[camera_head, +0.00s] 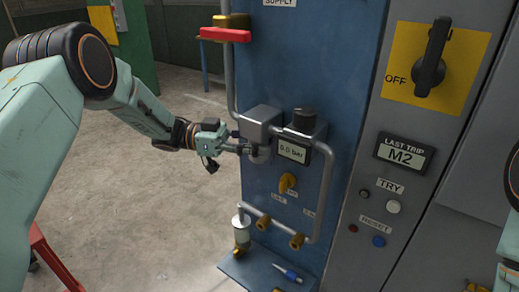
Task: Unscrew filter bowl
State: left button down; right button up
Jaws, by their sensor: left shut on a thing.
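The filter bowl (261,156) hangs under a grey block-shaped filter head (262,120) on the blue panel. It is small in the camera_head view and partly hidden by my gripper. My left gripper (246,149) reaches in from the left and is shut on the bowl. I cannot tell how far the bowl is turned, and no gap to the head is clear. The regulator display (294,152), right of the head, reads 0.0 bar. My right gripper is out of view; only part of my right arm shows at the right edge.
A red valve handle (225,34) lies crosswise on the supply pipe above. A pale cylinder (241,226) stands at the low shelf (262,268), where a blue pen-like item (288,273) lies. Left floor is mostly clear.

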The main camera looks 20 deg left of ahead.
pick_arm(q)
jog(key=shift+f+m+g+b, duration=0.1)
jog(key=shift+m+g+b, duration=1.2)
jog(key=shift+g+b, duration=0.8)
jog(key=shift+s, duration=0.1)
jog(key=c, duration=1.2)
grip_release()
jog(key=o, duration=0.5)
jog(key=shift+s, duration=0.1)
jog(key=shift+c, duration=0.3)
jog(key=shift+c, duration=0.5)
